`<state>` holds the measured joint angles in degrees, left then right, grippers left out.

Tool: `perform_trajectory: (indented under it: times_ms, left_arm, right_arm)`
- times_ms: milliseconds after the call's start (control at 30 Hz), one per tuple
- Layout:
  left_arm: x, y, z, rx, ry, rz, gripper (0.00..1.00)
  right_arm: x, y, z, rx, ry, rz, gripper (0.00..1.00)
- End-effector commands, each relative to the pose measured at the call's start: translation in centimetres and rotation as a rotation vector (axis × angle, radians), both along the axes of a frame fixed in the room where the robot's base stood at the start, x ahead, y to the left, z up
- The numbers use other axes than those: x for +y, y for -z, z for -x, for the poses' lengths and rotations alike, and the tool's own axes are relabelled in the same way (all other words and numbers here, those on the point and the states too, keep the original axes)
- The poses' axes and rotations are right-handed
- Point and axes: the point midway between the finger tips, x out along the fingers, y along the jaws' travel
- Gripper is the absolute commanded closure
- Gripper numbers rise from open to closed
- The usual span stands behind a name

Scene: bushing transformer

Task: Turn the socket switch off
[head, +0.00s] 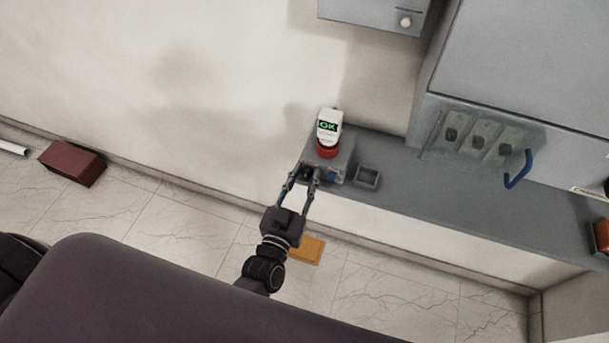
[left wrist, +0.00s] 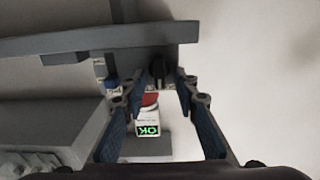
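A grey socket box (head: 343,163) stands at the left end of the grey ledge, with a dark switch knob (head: 306,172) on its front. In the left wrist view the black knob (left wrist: 158,72) shows beyond and between the fingertips. My left gripper (head: 305,176) is open at the box front, its fingers on either side of the knob; I cannot tell whether they touch it. A white device (head: 328,127) with a red base and a green "OK" display is on top of the box; it also shows in the left wrist view (left wrist: 148,122). My right gripper is out of view.
A small open grey box (head: 367,177) sits right of the socket box. A panel with several switches (head: 479,136) and a blue handle (head: 518,170) are farther right. A yellow block (head: 307,250) and a dark red box (head: 72,164) lie on the tiled floor.

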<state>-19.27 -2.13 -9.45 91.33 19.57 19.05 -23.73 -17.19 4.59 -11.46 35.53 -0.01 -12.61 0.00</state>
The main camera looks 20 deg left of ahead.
Motion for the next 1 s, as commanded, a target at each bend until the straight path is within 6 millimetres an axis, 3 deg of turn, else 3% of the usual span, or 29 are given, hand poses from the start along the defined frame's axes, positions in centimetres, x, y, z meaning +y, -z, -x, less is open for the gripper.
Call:
perform_trajectory:
  times_ms: [167, 433, 767, 1000]
  left_arm:
    - [-0.01, 0.06, 0.02, 0.001, 0.0, 0.0, 0.72]
    - [-0.01, 0.07, 0.04, 0.001, 0.0, 0.0, 1.0]
    - [0.02, 0.07, 0.05, 0.002, 0.001, 0.035, 1.0]
    - [0.13, 0.1, 0.04, 0.008, 0.001, 0.168, 1.0]
  right_arm:
    - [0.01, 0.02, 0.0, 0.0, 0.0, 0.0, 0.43]
    - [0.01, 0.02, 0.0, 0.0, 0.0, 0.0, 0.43]
    - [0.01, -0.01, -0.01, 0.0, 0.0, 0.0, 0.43]
    - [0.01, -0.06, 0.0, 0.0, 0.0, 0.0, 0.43]
